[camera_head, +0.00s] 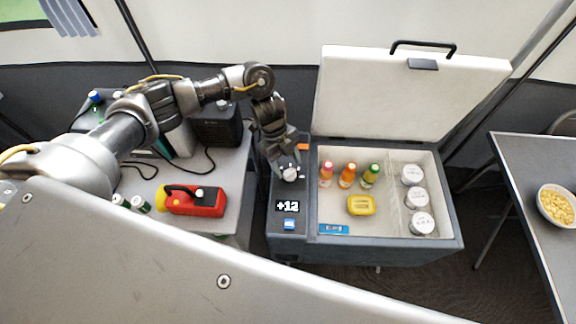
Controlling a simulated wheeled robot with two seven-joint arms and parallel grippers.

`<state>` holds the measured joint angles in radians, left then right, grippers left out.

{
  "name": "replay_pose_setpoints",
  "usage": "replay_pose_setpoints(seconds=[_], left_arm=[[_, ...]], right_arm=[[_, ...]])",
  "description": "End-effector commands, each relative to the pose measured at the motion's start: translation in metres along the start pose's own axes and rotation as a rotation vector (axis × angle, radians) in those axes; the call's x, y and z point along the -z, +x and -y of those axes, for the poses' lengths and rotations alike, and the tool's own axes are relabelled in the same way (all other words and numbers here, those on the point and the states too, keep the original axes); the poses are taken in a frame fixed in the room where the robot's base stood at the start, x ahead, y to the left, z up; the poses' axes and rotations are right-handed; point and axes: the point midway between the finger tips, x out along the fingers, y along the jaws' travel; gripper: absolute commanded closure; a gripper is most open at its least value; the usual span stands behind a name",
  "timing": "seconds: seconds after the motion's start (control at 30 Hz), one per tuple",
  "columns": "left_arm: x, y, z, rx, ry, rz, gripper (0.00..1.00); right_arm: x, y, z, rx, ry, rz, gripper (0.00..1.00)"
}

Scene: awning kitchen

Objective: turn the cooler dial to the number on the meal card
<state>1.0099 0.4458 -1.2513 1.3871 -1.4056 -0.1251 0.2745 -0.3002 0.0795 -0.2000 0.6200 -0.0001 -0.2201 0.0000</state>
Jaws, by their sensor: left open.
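The cooler (452,212) stands right of centre with its white lid (400,100) open. A control strip runs down its left side. The white cooler dial (290,174) sits near the top of that strip. A display (288,206) below it reads +12, with a blue button (290,224) under it. My left gripper (284,163) is open over the dial, its fingers pointing down. I cannot tell whether the fingers touch the dial. I see no card that I can read as the meal card. My right gripper is out of view.
The cooler holds several bottles (347,176), a yellow box (361,205) and white-lidded tubs (417,198). A bowl of yellow food (558,205) stands on the right table (520,160).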

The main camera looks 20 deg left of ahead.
Motion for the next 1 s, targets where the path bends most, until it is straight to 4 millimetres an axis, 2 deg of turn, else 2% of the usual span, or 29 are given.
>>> replay_pose_setpoints(seconds=[0.3, 0.43, 0.6, 1.0], left_arm=[[-0.001, -0.064, 0.001, 0.003, 0.001, 0.004, 0.42], [-0.001, -0.082, 0.001, 0.002, 0.002, 0.003, 0.42], [0.000, -0.092, 0.000, 0.000, -0.001, 0.001, 0.42], [0.000, -0.093, 0.000, 0.000, 0.000, 0.000, 0.42]], right_arm=[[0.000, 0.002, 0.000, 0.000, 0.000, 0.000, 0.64], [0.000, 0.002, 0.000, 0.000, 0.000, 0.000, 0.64], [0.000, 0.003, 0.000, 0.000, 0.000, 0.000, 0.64], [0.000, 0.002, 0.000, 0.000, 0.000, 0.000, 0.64]])
